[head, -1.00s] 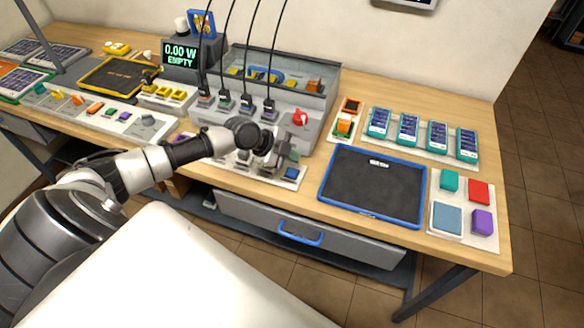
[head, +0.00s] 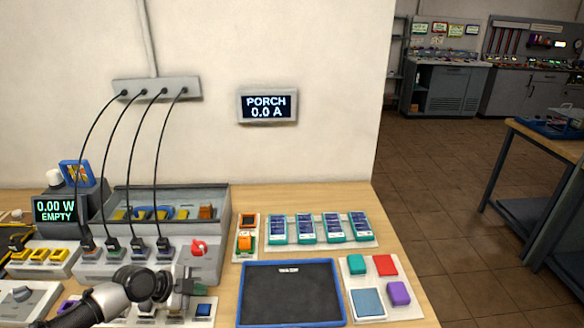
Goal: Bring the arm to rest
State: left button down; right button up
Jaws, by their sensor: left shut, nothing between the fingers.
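My left arm comes in from the lower left of the head view. Its left gripper (head: 182,291) is at the front of the grey charger box (head: 205,268), over the small parts along the bench front. It is shut and I see nothing held in it. The fingertips are small and partly hidden by the wrist. My right gripper is not in view.
A blue-rimmed dark mat (head: 290,295) lies bare right of the gripper. Teal battery packs (head: 306,229) stand in a row behind it, coloured blocks (head: 398,292) to its right. Black cables (head: 120,146) hang to the charger.

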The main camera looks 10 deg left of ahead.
pick_arm(q)
jog(key=s+d+f+n+g, duration=0.3)
jog(key=s+d+f+n, duration=0.1)
jog(key=s+d, duration=1.15)
jog(key=s+a+r+n+y, duration=0.2)
jog(key=s+n+y, duration=0.1)
jog(key=s+n, duration=0.3)
jog(key=s+a+r+n+y, duration=0.1)
jog(key=s+a+n+y, duration=0.15)
jog(key=s+n, duration=0.3)
notch_tip(320, 180, down, 28)
jog(key=s+g+b, duration=0.1)
jog(key=s+g, duration=0.1)
jog(key=s+a+f+g, duration=0.1)
jog(key=s+a+f, duration=0.1)
jog(key=s+f, duration=1.3)
jog(key=shift+a+f+m+b, duration=0.15)
jog(key=shift+a+m+b, duration=0.05)
jog(key=shift+m+b, duration=0.2)
